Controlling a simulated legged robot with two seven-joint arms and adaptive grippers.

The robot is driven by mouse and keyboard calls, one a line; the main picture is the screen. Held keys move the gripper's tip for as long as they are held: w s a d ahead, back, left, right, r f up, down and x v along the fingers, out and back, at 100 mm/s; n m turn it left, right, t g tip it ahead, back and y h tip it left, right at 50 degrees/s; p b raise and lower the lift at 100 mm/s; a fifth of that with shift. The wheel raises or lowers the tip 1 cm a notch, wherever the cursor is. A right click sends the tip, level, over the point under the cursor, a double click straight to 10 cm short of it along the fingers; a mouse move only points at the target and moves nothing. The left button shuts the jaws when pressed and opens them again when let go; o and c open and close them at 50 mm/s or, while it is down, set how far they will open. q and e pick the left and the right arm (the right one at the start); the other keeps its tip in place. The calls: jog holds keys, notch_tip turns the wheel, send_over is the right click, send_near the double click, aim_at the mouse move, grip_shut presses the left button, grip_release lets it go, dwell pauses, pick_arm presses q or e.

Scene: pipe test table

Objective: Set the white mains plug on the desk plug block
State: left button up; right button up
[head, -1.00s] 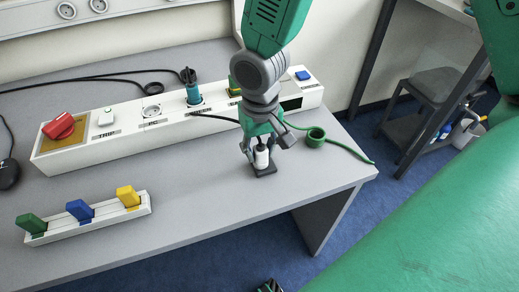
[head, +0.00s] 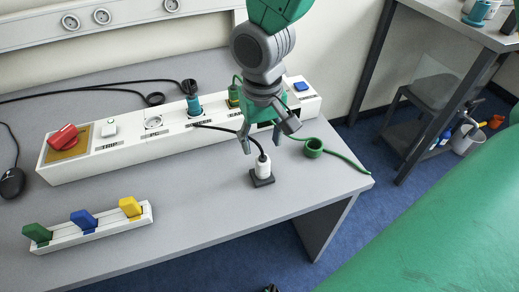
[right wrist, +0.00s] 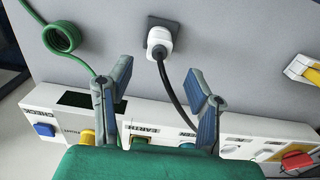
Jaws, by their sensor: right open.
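The white mains plug (head: 262,167) stands upright on the small dark desk plug block (head: 263,181) near the right front of the desk. A black cable runs from its top back toward the long white socket strip. My right gripper (head: 272,143) is open and empty, above and behind the plug, apart from it. In the right wrist view the plug (right wrist: 160,40) sits on the dark block (right wrist: 175,24), beyond the spread fingertips of my gripper (right wrist: 155,82). My left gripper is not in view.
A long white socket strip (head: 80,172) with a red switch (head: 64,137) and a teal plug lies behind. A green cable coil (head: 313,148) lies right of the block. A white rack (head: 100,230) holds green, blue and yellow pieces at front left. The desk between is clear.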

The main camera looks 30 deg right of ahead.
aim_at(263, 157)
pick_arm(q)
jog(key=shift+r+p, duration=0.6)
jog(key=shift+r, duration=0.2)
pick_arm(e)
notch_tip(263, 157, up, 5)
jog(key=shift+a+r, duration=0.1)
jog(key=shift+r, duration=0.1)
